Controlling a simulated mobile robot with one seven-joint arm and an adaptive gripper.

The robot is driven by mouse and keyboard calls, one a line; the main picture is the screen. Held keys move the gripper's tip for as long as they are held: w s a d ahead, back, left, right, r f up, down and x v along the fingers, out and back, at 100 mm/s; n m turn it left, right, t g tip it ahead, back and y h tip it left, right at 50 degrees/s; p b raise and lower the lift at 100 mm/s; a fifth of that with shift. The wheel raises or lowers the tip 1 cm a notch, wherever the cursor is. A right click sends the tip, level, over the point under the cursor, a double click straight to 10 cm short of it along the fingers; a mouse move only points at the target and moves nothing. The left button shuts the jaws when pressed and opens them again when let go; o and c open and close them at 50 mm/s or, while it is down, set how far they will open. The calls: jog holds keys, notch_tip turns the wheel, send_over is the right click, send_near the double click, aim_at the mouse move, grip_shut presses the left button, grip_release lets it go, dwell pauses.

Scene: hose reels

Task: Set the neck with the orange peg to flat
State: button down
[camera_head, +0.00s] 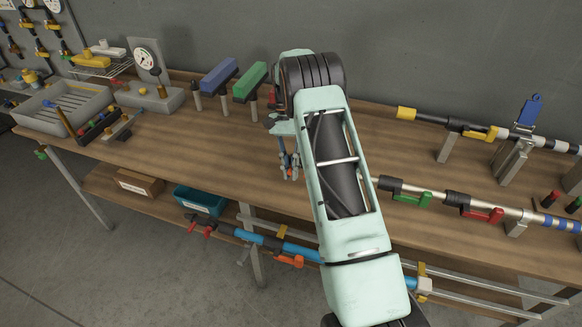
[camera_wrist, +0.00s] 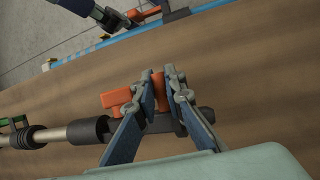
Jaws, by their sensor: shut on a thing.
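My gripper (camera_wrist: 160,80) is shut on an upright orange peg (camera_wrist: 158,90) in the wrist view, with a blue-grey finger on each side. An orange block (camera_wrist: 114,98) shows just left of the fingers. Both orange parts sit by a dark neck (camera_wrist: 92,130) at the end of a metal pipe (camera_wrist: 55,136); the fingers cover part of the neck. In the head view my gripper (camera_head: 288,165) is low over the bench, left of my arm. My arm hides the held neck there, and its exact tilt is hard to tell.
Necks with a green lever (camera_head: 425,198) and a red lever (camera_head: 482,214) lie along the pipe to the right. Blue (camera_head: 219,75) and green (camera_head: 250,80) blocks stand behind my gripper.

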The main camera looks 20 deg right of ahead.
jog(key=shift+f+h, duration=0.25)
jog(key=shift+h, duration=0.05)
dwell(0.4)
jog(key=c, duration=2)
grip_release()
jog(key=shift+o, duration=0.2)
jog(key=v, duration=0.7)
jog(key=shift+w+r, duration=0.2)
